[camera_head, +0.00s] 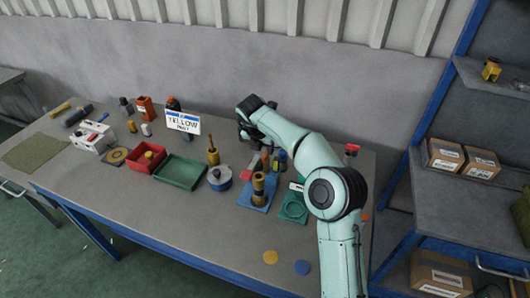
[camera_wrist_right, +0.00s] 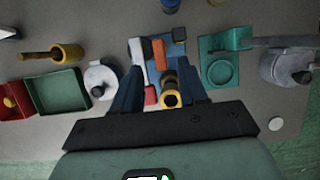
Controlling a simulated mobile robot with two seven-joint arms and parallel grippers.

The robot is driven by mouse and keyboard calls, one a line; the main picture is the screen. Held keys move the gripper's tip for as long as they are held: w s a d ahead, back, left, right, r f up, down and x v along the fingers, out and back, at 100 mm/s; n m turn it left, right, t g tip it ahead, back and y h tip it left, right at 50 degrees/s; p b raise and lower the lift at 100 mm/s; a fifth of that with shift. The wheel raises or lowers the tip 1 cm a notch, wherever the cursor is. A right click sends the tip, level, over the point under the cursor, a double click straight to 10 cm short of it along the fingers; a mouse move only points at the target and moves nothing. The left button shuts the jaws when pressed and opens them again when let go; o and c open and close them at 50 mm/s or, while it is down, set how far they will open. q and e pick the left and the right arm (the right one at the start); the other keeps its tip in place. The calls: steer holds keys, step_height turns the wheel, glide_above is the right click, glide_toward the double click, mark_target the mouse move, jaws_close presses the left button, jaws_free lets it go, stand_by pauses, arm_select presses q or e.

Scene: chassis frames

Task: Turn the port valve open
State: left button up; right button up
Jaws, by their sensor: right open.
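I cannot tell for certain which piece is the port valve. A likely one is the blue-based fixture (camera_head: 251,197) with a brass and black upright body (camera_head: 258,183), right of the table's middle. In the right wrist view, a yellow ring with a dark centre (camera_wrist_right: 170,99) sits low between the fingers, with orange, red and white blocks beyond it. My right gripper (camera_wrist_right: 162,88) is open and empty above this fixture, one finger on each side in the picture; contact cannot be told. My left gripper is out of view.
A green ring fixture (camera_wrist_right: 222,92) lies right of the fingers, beside a grey pot (camera_wrist_right: 284,68). A white-topped can (camera_head: 219,174), green tray (camera_head: 180,183) and red bin (camera_head: 133,164) stand left. A sign (camera_head: 182,123) stands behind.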

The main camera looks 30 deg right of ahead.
mark_target(266, 154)
steer(key=x, duration=0.5)
steer(key=shift+r, duration=0.1)
jaws_close()
